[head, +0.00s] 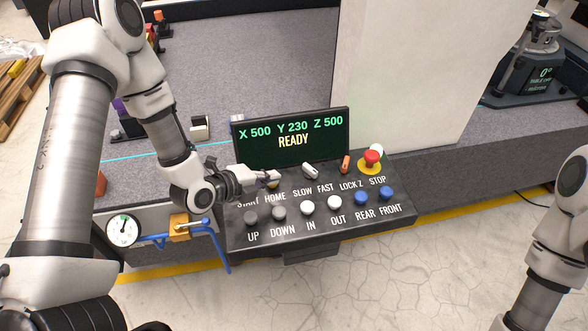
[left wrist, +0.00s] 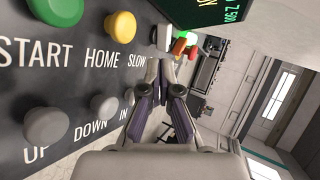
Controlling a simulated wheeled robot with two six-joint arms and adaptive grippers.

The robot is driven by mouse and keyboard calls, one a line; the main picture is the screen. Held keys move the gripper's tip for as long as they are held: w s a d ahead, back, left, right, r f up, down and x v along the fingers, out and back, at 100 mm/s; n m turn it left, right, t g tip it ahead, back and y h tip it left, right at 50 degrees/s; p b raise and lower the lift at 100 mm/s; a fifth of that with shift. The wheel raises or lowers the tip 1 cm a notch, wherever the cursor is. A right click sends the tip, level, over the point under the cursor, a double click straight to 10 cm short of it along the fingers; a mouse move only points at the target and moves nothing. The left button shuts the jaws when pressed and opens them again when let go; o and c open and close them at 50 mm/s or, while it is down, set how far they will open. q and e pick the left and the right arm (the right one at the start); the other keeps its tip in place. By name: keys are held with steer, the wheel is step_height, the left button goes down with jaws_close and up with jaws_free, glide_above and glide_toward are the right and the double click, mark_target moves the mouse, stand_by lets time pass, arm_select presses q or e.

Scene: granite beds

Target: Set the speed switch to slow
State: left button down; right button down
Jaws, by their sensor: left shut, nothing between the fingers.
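The speed switch (head: 310,171) is a pale grey lever knob on the dark control panel (head: 400,216), above the words SLOW and FAST. In the head view it lies slanted, and I cannot tell for sure which word it points to. My left gripper (head: 277,177) is shut and empty, to the left of the switch, over the yellow HOME button, which it partly hides. In the left wrist view the closed fingertips (left wrist: 166,62) are close to a pale knob (left wrist: 163,38) that looks like the switch; contact is not clear. My right gripper is out of view.
The display (head: 292,139) behind the controls reads READY. An orange LOCK Z lever (head: 346,164) and red STOP button (head: 372,158) are right of the switch. Several grey, white and blue buttons line the front row. A gauge and blue pipe (head: 212,231) stand at the panel's left.

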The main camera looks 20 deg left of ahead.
mark_target(304, 170)
arm_select(q)
steer(key=p+x, duration=0.1)
steer(key=x, duration=0.8)
steer(key=shift+w+d+f+p, duration=0.1)
steer(key=shift+w+f+p, duration=0.05)
steer(key=shift+w+p, duration=0.2)
steer(key=shift+w+d+f, duration=0.1)
steer(key=shift+w+f, duration=0.15)
